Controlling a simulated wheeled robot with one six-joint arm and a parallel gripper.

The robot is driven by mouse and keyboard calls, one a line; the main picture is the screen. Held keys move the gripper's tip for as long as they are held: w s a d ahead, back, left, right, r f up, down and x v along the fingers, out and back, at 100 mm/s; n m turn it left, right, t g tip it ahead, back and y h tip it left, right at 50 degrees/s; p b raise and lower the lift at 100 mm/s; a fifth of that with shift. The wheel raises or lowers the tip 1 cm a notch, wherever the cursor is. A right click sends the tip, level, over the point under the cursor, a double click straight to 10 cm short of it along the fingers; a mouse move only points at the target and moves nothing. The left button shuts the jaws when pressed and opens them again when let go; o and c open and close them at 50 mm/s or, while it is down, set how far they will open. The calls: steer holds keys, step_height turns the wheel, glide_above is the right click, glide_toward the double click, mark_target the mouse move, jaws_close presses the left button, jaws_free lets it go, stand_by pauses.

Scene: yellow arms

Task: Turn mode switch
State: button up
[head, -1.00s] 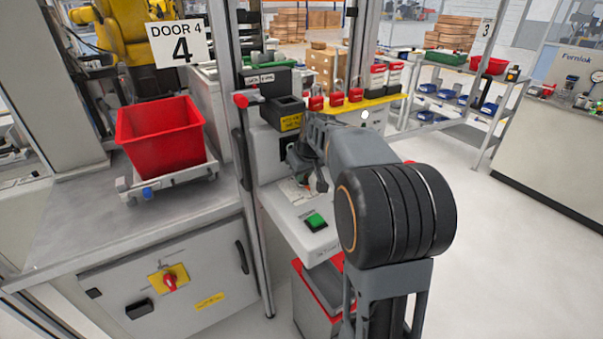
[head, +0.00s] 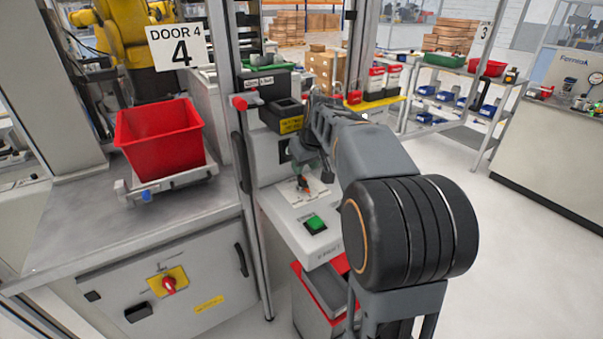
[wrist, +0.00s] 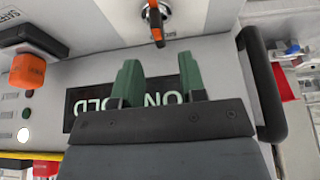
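The mode switch appears to be the round metal-ringed switch with a black and orange knob (wrist: 157,32) at the top of the wrist view. A small dark and red knob on the sloped grey control panel in the head view (head: 303,183) looks like the same switch. My gripper (wrist: 159,64) has two green fingers, spread apart with nothing between them. The knob lies beyond the fingertips, with a visible gap in the picture. In the head view my gripper is above the panel, partly hidden by its own wrist, and its fingertips are hard to make out.
A green button (head: 315,224) is on the panel near the knob. A dark lettered sign (wrist: 88,104) lies behind my fingers. A red bin (head: 160,138) stands on the left bench.

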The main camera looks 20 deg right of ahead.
steer(key=v, duration=0.8)
steer(key=shift+r, duration=0.25)
steer(key=shift+s, duration=0.1)
